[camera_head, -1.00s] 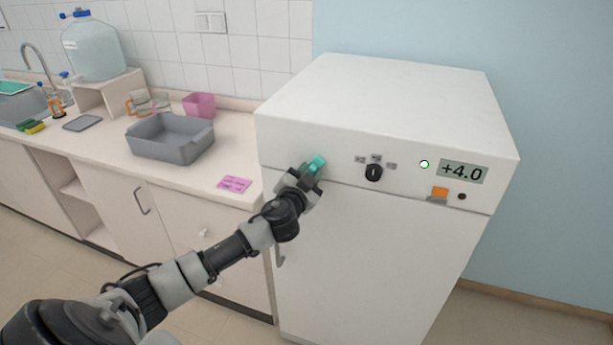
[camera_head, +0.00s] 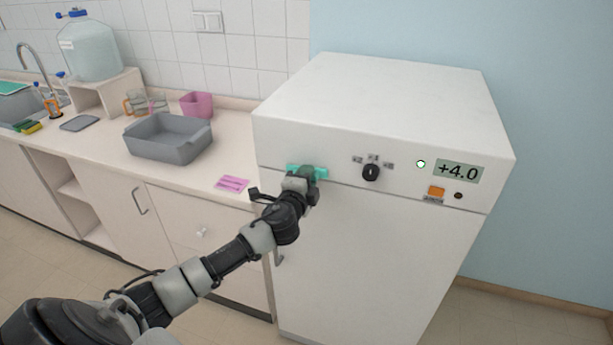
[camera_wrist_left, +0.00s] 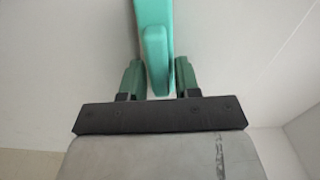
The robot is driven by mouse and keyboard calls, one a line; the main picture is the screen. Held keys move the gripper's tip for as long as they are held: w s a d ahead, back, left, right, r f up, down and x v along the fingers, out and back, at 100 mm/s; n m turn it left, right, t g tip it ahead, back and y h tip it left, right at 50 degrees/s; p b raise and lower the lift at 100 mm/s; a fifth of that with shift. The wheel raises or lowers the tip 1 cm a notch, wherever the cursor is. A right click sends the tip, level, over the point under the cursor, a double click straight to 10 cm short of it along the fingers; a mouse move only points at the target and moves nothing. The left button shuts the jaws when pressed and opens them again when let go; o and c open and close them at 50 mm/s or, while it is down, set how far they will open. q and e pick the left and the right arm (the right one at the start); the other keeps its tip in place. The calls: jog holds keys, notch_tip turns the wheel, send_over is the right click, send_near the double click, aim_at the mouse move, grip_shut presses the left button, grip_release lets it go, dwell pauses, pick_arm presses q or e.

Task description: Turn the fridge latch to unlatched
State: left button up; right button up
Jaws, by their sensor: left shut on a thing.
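The fridge (camera_head: 370,250) is a white box-shaped unit with a control strip along its upper front. Its latch (camera_head: 321,173) is a teal handle on the left of that strip and lies about level, left to right. My left gripper (camera_head: 303,174) is at the latch and covers its middle. In the left wrist view the teal latch (camera_wrist_left: 157,50) runs between the two green fingertips of my gripper (camera_wrist_left: 158,78), which is shut on it. My right gripper is in neither view.
A black dial (camera_head: 371,173), an orange switch (camera_head: 436,193) and a +4.0 display (camera_head: 458,171) are right of the latch. The counter (camera_head: 100,150) at left holds a grey basin (camera_head: 168,140), a pink card (camera_head: 232,184) and a pink container (camera_head: 197,104).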

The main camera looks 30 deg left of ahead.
pick_arm(q)
jog(key=shift+m, duration=0.6)
jog(key=shift+f, duration=0.1)
jog(key=o, duration=0.7)
jog(key=shift+s+d, duration=0.1)
jog(key=b+v, duration=0.2)
jog(key=v, duration=0.8)
jog(key=shift+s, duration=0.3)
